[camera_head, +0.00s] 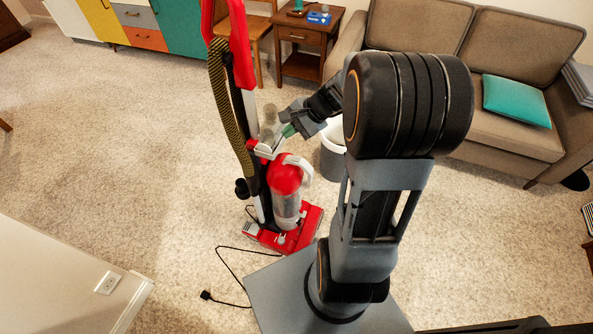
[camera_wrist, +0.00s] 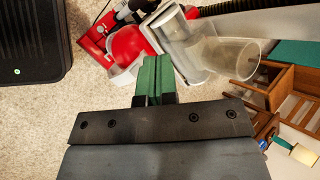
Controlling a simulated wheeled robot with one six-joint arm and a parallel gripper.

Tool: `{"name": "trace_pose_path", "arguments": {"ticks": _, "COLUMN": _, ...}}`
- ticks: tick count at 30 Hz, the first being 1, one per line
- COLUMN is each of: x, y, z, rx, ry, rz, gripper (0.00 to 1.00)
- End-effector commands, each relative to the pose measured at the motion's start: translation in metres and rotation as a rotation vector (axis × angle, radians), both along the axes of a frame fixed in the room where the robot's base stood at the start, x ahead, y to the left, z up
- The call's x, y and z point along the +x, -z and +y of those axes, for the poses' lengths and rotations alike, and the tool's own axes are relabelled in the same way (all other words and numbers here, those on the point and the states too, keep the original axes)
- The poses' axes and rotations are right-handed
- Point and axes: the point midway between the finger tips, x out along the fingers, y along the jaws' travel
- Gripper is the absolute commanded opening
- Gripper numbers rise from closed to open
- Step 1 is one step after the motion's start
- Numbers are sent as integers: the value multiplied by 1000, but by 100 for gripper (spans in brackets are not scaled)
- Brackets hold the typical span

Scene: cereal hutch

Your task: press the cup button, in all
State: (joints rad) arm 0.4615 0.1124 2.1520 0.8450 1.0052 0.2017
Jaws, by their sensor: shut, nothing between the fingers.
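A red upright vacuum cleaner stands on the carpet, its red base (camera_head: 262,238) flat on the floor. Its dust cup has a red top (camera_head: 285,178), a white handle (camera_head: 303,166) and a clear lower part (camera_head: 287,212). The red top (camera_wrist: 127,44) also shows in the wrist view, beside clear plastic parts (camera_wrist: 182,48). I cannot make out a cup button in either view. My gripper (camera_head: 286,132) is above the dust cup, by the upper clear part. Its green fingers (camera_wrist: 152,60) are together and empty; whether they touch the vacuum is unclear.
A ribbed hose (camera_head: 232,125) runs down the vacuum's left side. A power cord with plug (camera_head: 207,295) lies on the carpet. The carpet on the left is clear.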

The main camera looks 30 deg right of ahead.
Motion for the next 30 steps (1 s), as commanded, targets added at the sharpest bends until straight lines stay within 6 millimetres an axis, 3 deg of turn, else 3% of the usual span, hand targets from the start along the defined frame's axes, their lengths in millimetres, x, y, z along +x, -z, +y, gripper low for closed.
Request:
{"name": "trace_pose_path", "arguments": {"ticks": 1, "x": 7, "y": 20, "z": -10, "rx": 41, "ry": 54, "rz": 10, "gripper": 0}}
{"name": "trace_pose_path", "arguments": {"ticks": 6, "x": 20, "y": 37, "z": -26, "rx": 131, "ry": 166, "rz": 21, "gripper": 0}}
{"name": "trace_pose_path", "arguments": {"ticks": 22, "x": 23, "y": 40, "z": -30, "rx": 152, "ry": 191, "rz": 22, "gripper": 0}}
{"name": "trace_pose_path", "arguments": {"ticks": 30, "x": 23, "y": 55, "z": -30, "rx": 152, "ry": 191, "rz": 23, "gripper": 0}}
